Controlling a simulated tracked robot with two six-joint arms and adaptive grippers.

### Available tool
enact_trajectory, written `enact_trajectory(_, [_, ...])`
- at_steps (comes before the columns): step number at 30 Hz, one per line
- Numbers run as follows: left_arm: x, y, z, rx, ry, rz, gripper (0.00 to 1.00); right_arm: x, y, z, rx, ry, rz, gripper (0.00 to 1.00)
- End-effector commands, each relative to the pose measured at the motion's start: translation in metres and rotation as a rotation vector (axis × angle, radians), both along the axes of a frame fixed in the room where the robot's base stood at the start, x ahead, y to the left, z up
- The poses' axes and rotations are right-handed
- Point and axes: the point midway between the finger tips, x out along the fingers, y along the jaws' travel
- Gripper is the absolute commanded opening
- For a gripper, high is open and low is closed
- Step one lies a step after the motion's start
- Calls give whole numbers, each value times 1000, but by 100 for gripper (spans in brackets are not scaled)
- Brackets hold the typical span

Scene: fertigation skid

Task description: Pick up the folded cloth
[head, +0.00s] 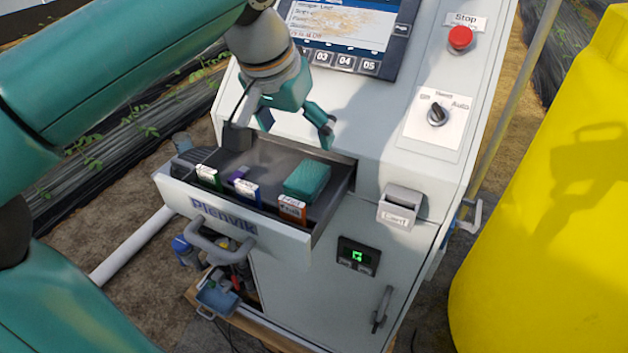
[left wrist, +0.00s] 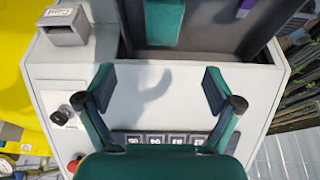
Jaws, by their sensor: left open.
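The folded cloth is a teal-green block (head: 306,181) lying in the open drawer (head: 270,226), toward its right side. It also shows at the top of the left wrist view (left wrist: 164,22), in the drawer beyond my fingers. My left gripper (head: 297,124) is open and empty above the back edge of the drawer, apart from the cloth. In the left wrist view its two fingers (left wrist: 157,88) stand wide apart over the white cabinet face. My right gripper is not in view.
The drawer also holds small labelled boxes (head: 246,191) (head: 292,209) and a purple item (head: 239,173). A screen panel (head: 342,30), a red stop button (head: 460,38) and a selector knob (head: 437,114) are on the cabinet. A yellow tank (head: 560,220) stands at the right.

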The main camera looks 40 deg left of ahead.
Motion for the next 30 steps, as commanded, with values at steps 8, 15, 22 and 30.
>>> enact_trajectory(8, [15, 11, -54, 0, 4, 17, 92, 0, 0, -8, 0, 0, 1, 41])
enact_trajectory(15, [21, 14, -69, -1, 2, 16, 92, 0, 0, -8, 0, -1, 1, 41])
enact_trajectory(22, [28, 15, -94, -1, 6, 17, 92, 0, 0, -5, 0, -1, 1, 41])
enact_trajectory(30, [37, 17, -117, -1, 2, 17, 92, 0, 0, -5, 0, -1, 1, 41])
